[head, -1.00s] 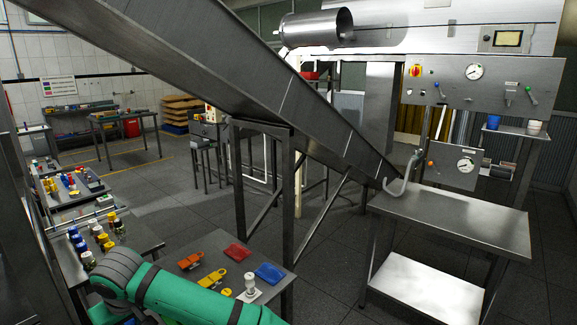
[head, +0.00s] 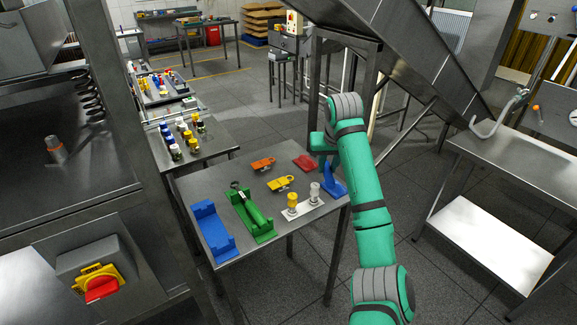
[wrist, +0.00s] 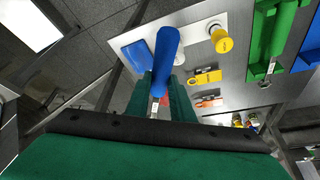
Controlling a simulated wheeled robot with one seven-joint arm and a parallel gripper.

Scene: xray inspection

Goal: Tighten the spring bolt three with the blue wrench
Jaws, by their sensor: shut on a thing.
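In the wrist view, my gripper (wrist: 158,98) is shut on the blue wrench (wrist: 167,55), whose blue handle points away from the camera. In the head view, my gripper is mostly hidden behind my green arm, at the right side of the small metal table; blue (head: 333,182) shows below it, and I cannot tell wrench from blue pad there. Two bolt-like posts, one yellow-capped (head: 292,202) and one pale silver (head: 314,191), stand on a white plate near the table's front right corner. A bolt with an orange band (head: 56,150) stands on the machine at left. Which is bolt three I cannot tell.
A blue holder (head: 208,228) looks empty beside a green holder (head: 250,215) with a tool. Orange (head: 263,164), yellow (head: 280,183) and red (head: 304,162) pieces lie behind. A steel chute (head: 430,50) slopes overhead; a steel bench (head: 520,165) stands right.

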